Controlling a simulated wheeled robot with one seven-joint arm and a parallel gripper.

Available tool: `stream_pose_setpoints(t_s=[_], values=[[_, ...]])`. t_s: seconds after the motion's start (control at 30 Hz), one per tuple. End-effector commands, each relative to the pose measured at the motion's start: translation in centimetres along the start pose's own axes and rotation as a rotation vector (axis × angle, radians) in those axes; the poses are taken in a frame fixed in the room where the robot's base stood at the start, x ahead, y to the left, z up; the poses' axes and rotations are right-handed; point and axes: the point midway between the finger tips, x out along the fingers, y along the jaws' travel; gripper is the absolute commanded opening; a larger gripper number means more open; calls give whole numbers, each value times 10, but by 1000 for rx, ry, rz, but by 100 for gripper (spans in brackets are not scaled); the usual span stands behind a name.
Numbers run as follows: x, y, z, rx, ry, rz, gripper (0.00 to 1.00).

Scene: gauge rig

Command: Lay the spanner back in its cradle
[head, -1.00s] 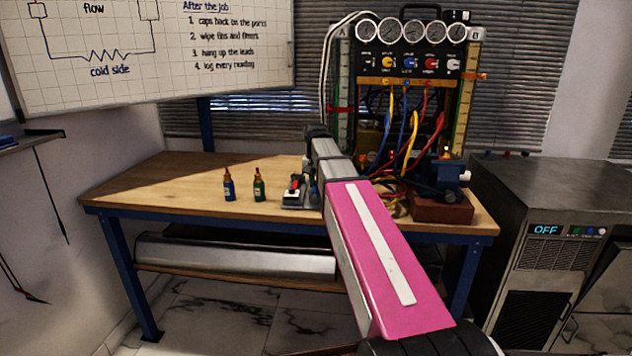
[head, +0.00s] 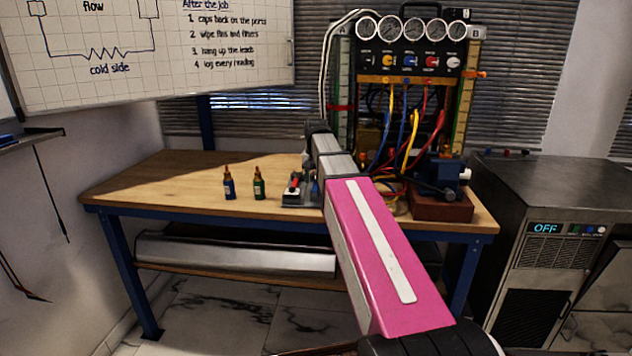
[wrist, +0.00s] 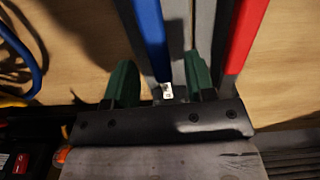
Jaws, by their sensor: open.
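In the wrist view my gripper (wrist: 160,72) is open, its two green fingers spread above the wooden bench top. A blue bar (wrist: 150,40), grey strips (wrist: 201,30) and a red bar (wrist: 243,35) run away from the fingers. The blue bar passes between the fingers and the red bar lies to their right. A small pale piece (wrist: 167,91) shows between the finger bases. I cannot tell which of these belong to the spanner or its cradle. In the head view my arm hides the gripper and this spot.
The gauge rig (head: 410,62) with hoses stands at the back of the bench (head: 185,180). Two small bottles, blue (head: 229,187) and green (head: 259,187), stand left of my arm. A small device (head: 296,190) sits beside it. A blue vise-like tool (head: 446,177) is at right.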

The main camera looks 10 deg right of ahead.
Motion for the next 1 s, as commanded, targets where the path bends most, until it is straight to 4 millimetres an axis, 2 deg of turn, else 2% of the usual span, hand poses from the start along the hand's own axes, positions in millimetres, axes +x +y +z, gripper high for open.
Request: stream_pose_setpoints(t_s=[0.3,0.5,0.7,1.0], values=[[-54,0,-1,0,2,0,50],[-81,0,-1,0,1,0,50],[-94,0,0,0,1,0,50],[-96,0,0,0,0,0,50]])
